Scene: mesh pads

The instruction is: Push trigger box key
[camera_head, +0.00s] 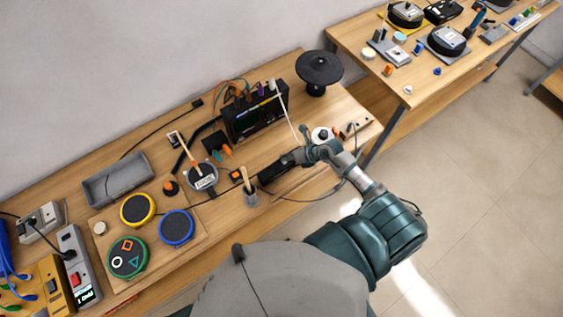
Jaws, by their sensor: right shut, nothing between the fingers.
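A black box (256,117) with a dark front panel stands at the back middle of the bench, with coloured cable plugs along its top. It looks like the trigger box; its keys are too small to make out. My right gripper (266,177) is shut and empty. It reaches in from the right and points left, in front of the black box and apart from it in the picture. It is just right of a small grey cup (250,198) holding a wooden stick. My left gripper is not in view.
Yellow (137,209), blue (176,228) and green (128,257) round pads lie on a wooden board at left. A grey tray (117,180) is behind them. A round black pad on a stand (319,70) is at back right. A grey unit (76,262) with a red switch stands far left.

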